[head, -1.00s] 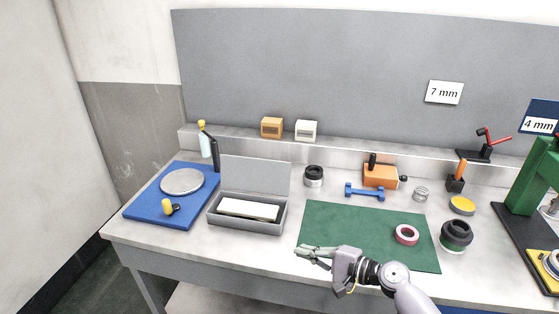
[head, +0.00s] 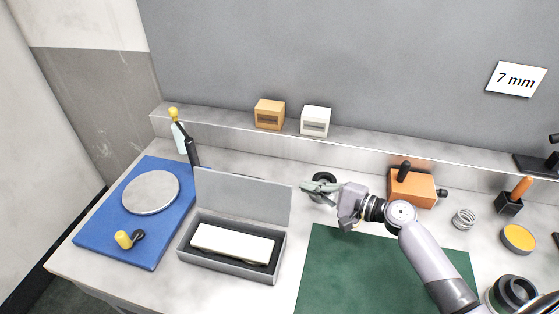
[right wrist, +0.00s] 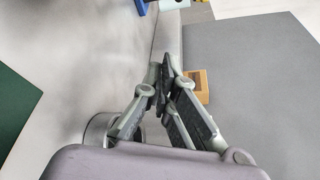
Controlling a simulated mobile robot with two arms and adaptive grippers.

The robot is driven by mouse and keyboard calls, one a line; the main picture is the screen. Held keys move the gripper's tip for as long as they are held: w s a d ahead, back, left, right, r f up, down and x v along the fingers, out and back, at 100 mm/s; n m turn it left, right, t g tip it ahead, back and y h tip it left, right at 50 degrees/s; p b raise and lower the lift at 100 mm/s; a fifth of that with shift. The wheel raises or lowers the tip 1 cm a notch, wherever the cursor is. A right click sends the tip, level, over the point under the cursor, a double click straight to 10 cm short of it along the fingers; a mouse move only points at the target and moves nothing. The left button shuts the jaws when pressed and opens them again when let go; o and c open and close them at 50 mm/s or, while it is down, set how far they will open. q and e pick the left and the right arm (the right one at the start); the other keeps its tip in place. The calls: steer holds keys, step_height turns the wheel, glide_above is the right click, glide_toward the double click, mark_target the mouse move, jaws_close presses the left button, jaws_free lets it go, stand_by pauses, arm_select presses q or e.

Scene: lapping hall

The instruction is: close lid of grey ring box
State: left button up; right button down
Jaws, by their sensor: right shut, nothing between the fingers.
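The grey ring box (head: 195,262) stands open on the table, left of the middle in the head view. Its lid (head: 243,197) is raised upright at the back edge. A white block (head: 232,243) lies in the dark inside of the box. My left gripper is not in view.
A blue mat (head: 95,235) with a grey disc (head: 151,192) lies left of the box. A green mat (head: 340,270) lies right of it. Orange (head: 270,114) and white (head: 315,121) blocks stand on the ledge.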

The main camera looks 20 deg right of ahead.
arm_select(q)
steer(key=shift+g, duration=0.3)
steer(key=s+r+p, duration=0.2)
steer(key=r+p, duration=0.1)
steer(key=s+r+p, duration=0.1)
steer(key=p, duration=0.1)
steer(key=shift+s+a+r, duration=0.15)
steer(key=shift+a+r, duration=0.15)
arm_select(e)
steer(key=w+a, duration=0.5)
steer(key=a, duration=0.3)
steer(key=shift+r, duration=0.25)
